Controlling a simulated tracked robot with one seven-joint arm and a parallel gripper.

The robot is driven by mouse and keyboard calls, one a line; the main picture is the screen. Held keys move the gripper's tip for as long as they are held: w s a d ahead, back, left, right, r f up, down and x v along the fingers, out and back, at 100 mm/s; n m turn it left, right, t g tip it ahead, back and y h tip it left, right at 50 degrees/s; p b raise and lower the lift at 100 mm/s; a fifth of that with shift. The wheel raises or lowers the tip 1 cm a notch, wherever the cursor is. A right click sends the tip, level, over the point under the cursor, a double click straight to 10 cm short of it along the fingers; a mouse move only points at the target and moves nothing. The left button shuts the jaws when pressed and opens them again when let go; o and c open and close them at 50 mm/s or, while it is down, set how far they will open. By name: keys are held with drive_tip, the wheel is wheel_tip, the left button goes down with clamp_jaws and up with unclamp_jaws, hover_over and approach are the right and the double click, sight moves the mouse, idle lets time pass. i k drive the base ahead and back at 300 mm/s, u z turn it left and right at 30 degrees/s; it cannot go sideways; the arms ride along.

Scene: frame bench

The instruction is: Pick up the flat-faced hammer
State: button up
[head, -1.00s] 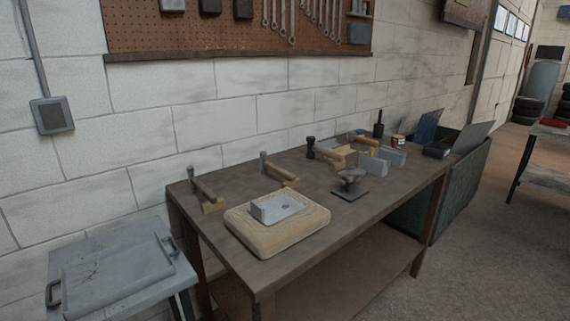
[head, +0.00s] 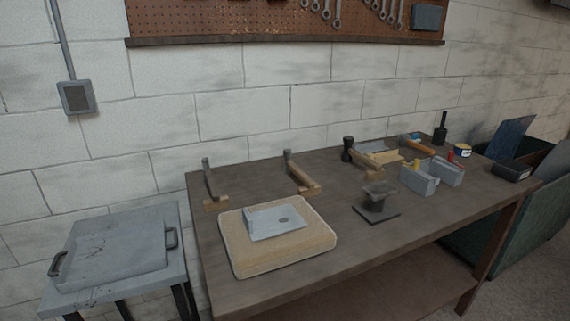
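Three hammer-like tools stand in a row along the back of the workbench (head: 345,227), each with a wooden block. The left one (head: 209,180) has a slim grey head. The middle one (head: 290,164) is similar, with a grey head. The right one (head: 348,148) has a thicker, dark head. They are too small here to tell which is flat-faced. My gripper is not in view.
A wooden block (head: 235,250) bearing a grey angled plate (head: 288,219) lies at the bench's front left. A small anvil-like stand (head: 376,205) is at the middle. A grey side table (head: 75,285) with a lidded tray stands left.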

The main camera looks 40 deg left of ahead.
sight(290, 166)
drive_tip(key=u, duration=0.35)
drive_tip(key=i, duration=0.9)
drive_tip(key=u, duration=1)
drive_tip(key=i, duration=0.65)
drive_tip(key=u, duration=0.25)
drive_tip(key=k, duration=0.8)
drive_tip(key=u, duration=0.2)
drive_tip(key=i, duration=0.75)
drive_tip(key=z, duration=0.05)
